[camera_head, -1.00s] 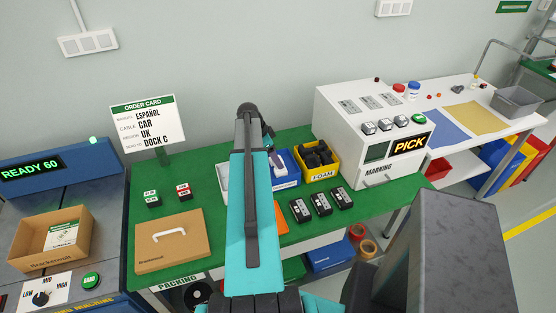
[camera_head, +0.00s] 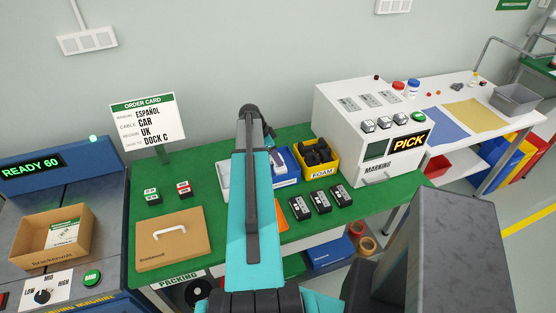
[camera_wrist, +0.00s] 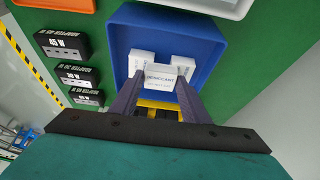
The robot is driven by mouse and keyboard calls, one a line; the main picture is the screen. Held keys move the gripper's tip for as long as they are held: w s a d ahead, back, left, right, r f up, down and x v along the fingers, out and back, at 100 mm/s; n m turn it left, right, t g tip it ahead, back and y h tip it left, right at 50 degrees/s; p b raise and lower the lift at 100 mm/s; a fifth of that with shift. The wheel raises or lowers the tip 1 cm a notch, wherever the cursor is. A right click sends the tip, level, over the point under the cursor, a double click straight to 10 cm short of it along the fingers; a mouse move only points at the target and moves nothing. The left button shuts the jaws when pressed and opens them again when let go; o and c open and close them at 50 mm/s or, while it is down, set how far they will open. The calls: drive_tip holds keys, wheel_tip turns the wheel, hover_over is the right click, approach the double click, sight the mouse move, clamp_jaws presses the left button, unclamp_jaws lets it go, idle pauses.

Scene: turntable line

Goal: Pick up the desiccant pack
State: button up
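A white desiccant pack (camera_wrist: 160,77) with a printed label sits between my fingertips in the wrist view. My gripper (camera_wrist: 160,84) appears closed on its two sides, one dark finger against each. The pack is over the blue bin (camera_wrist: 122,45), and I cannot tell whether it is clear of the bin floor. More white packs (camera_wrist: 181,62) lie in the bin just behind it. In the head view my arm hides part of the blue bin (camera_head: 287,183), and the fingertips are hard to make out.
A yellow foam bin (camera_head: 333,172) stands right of the blue bin. Several black adapters (camera_head: 321,203) lie in front on the green bench (camera_head: 223,245). A closed cardboard box (camera_head: 172,240) lies left of my arm. The white marking machine (camera_head: 335,110) stands to the right.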

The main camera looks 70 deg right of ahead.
drive_tip(key=c, duration=0.3)
drive_tip(key=shift+r, duration=0.25)
drive_tip(key=shift+r+b, duration=1.2)
drive_tip(key=shift+r, duration=0.3)
drive_tip(key=a+r+b, duration=0.1)
drive_tip(key=a+b, duration=0.4)
drive_tip(key=a, duration=1.1)
drive_tip(key=shift+s+r, duration=0.3)
drive_tip(key=shift+w, duration=0.15)
